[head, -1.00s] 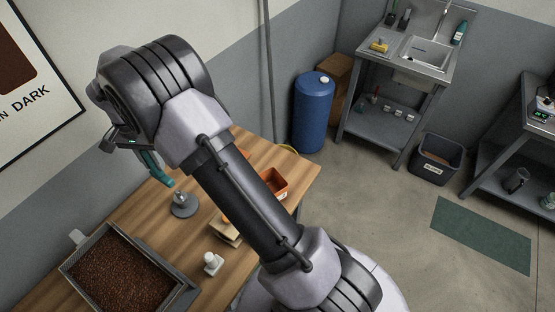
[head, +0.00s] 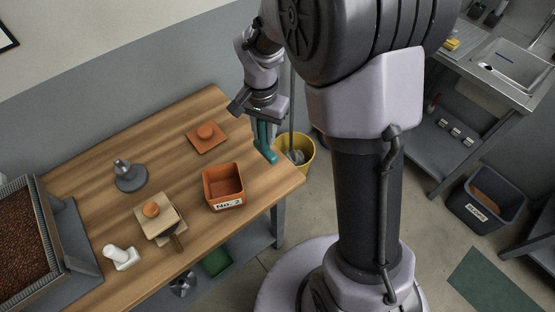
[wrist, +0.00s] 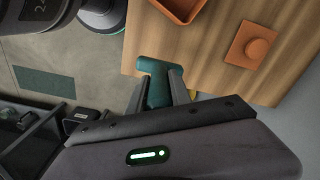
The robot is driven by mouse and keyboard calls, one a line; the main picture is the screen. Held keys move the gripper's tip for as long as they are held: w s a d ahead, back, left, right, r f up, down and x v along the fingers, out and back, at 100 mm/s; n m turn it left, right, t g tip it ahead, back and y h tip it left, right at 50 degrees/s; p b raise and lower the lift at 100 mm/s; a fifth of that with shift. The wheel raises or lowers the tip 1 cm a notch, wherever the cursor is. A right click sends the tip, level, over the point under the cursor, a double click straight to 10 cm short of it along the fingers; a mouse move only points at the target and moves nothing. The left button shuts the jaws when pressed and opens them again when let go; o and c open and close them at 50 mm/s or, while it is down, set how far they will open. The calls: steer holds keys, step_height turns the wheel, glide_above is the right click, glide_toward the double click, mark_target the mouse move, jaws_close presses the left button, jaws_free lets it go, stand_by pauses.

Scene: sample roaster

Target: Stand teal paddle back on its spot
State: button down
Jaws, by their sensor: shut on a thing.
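The teal paddle (head: 265,146) hangs from my gripper (head: 265,120) near the far right corner of the wooden table in the head view. My gripper is shut on it. The paddle's wide end points down and looks clear of the tabletop. In the wrist view the paddle (wrist: 157,76) sticks out between the fingers of my gripper (wrist: 175,92), with the table edge behind it. Its upper part is hidden by the fingers. I cannot tell which place is the paddle's spot.
On the table (head: 108,215) are an orange knobbed lid (head: 207,138), an orange bin marked No. 2 (head: 223,188), a grey round-based stand (head: 130,176), a wooden block (head: 158,218), a white piece (head: 121,257) and a bean tray (head: 62,235). A yellow bucket (head: 308,155) stands beyond the corner.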

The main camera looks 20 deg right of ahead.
mark_target(265, 152)
steer(key=f+b, duration=0.3)
steer(key=f, duration=0.5)
steer(key=shift+a+f, duration=0.2)
steer(key=shift+r, duration=0.15)
steer(key=c, duration=1.2)
jaws_free()
steer(key=shift+f, duration=0.2)
steer(key=shift+o, duration=0.2)
